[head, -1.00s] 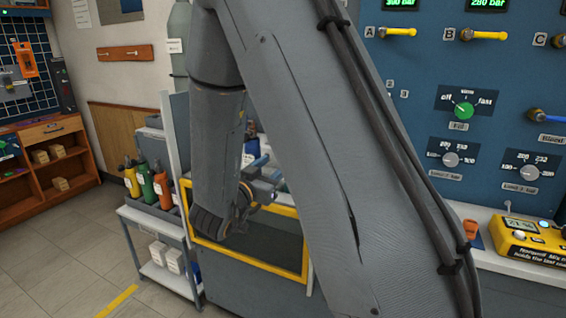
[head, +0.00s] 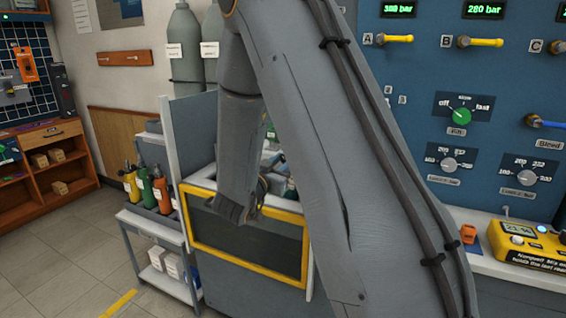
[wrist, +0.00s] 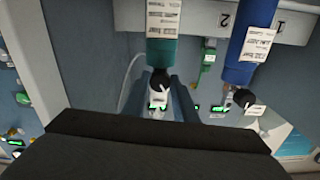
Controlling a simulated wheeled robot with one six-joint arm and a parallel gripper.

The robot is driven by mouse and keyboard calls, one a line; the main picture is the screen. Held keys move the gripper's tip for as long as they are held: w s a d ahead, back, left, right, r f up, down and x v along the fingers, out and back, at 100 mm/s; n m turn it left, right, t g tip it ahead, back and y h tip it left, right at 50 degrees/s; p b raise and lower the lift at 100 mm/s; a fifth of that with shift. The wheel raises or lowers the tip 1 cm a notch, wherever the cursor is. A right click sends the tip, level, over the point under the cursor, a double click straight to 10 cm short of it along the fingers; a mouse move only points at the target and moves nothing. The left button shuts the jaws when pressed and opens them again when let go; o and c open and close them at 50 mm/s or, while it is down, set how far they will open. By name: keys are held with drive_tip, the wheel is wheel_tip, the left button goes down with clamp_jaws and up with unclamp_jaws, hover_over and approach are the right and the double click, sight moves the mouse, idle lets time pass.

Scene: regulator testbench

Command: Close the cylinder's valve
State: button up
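In the wrist view, a teal-green cylinder (wrist: 162,50) with a white label hangs neck-down in the picture, with a dark valve knob (wrist: 158,83) and a white tag at its end. A blue cylinder (wrist: 240,58) with its own black knob (wrist: 243,97) is to its right. My gripper (wrist: 160,88) has its two blue-grey fingers apart, one on each side of the teal cylinder's valve. Whether they touch the knob cannot be told. In the head view, my arm hides the gripper and most of the cylinders inside the yellow-framed box (head: 245,273).
A rail with numbers (wrist: 207,22) runs behind the cylinders. In the head view, a cart (head: 160,232) with small cylinders stands left of the box. A blue control panel (head: 410,130) and a yellow analyzer (head: 520,228) are on the right.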

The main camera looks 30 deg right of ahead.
drive_tip(key=c, duration=0.5)
drive_tip(key=shift+m, duration=0.3)
drive_tip(key=m+b, duration=0.2)
drive_tip(key=m, duration=0.1)
drive_tip(key=shift+m+b, duration=0.8)
drive_tip(key=shift+m, duration=0.7)
drive_tip(key=o, duration=1.1)
drive_tip(key=shift+c, duration=0.2)
